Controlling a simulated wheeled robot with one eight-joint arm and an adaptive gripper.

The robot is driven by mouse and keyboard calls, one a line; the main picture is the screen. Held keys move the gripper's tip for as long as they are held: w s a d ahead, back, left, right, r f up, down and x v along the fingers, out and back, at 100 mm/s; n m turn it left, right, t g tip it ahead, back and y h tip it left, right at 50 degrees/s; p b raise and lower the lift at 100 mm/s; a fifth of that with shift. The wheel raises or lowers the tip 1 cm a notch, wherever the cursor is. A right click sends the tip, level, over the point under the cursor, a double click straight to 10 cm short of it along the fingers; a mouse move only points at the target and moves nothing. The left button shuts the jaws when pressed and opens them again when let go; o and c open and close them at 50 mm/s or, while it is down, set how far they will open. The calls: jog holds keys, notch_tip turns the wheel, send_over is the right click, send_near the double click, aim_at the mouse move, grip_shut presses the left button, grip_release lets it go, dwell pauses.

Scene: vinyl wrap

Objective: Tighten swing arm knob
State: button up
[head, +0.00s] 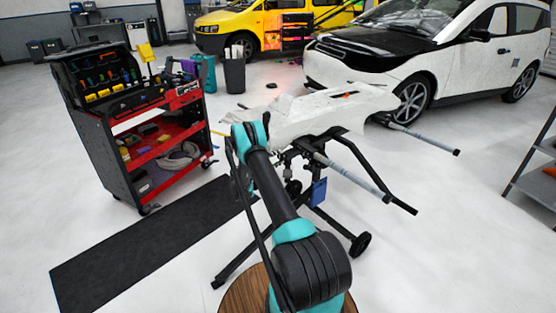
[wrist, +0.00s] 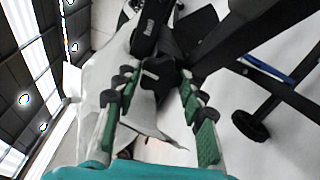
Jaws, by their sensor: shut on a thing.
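The swing arm knob (wrist: 160,76) is a black knob on a black arm of the stand, in the upper middle of the wrist view. My gripper (wrist: 159,84) has its green-padded fingers on either side of it and is shut on it. The fingertips partly cover the knob's sides. In the head view the stand (head: 318,190) has black legs and grey padded bars and carries a white car panel (head: 322,108). My arm hides the knob and gripper there.
A red and black tool cart (head: 150,150) stands left of the stand, with a black mat (head: 150,245) on the floor. A white car (head: 400,70) is behind right, and a yellow van (head: 235,28) at the back. A grey shelf (head: 535,185) is at right. Floor between is clear.

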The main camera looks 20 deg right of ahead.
jog(key=shift+m, duration=0.8)
jog(key=o, duration=1.1)
jog(key=shift+o, duration=0.2)
jog(key=shift+a, duration=0.15)
jog(key=v, duration=1.1)
jog(key=shift+a, duration=0.3)
jog(key=shift+s, duration=0.15)
jog(key=shift+r, duration=0.1)
